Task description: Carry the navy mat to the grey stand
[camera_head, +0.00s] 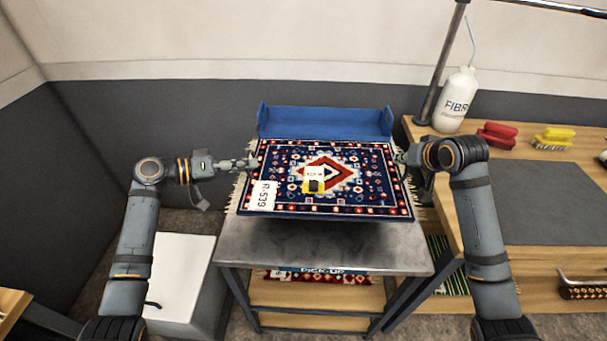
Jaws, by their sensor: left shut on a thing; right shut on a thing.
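The navy mat (290,195), patterned with a red and white central diamond and fringed at its sides, lies flat over a grey-topped stand (320,246). A dark shadow shows under its front edge, and it looks slightly above the top; the gap is hard to judge. A white label reading R-539 (263,196) is at its front left. My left gripper (253,162) is shut on the mat's left edge. My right gripper (401,158) is shut on its right edge. The fingertips are partly hidden at both edges.
A blue tray (325,121) shows behind the mat, its front hidden. A wooden bench (510,165) at right holds a white bottle (455,103), red brushes (497,135) and a yellow brush (555,138). A white box (180,277) stands at lower left. The stand's shelf (300,296) holds a rug.

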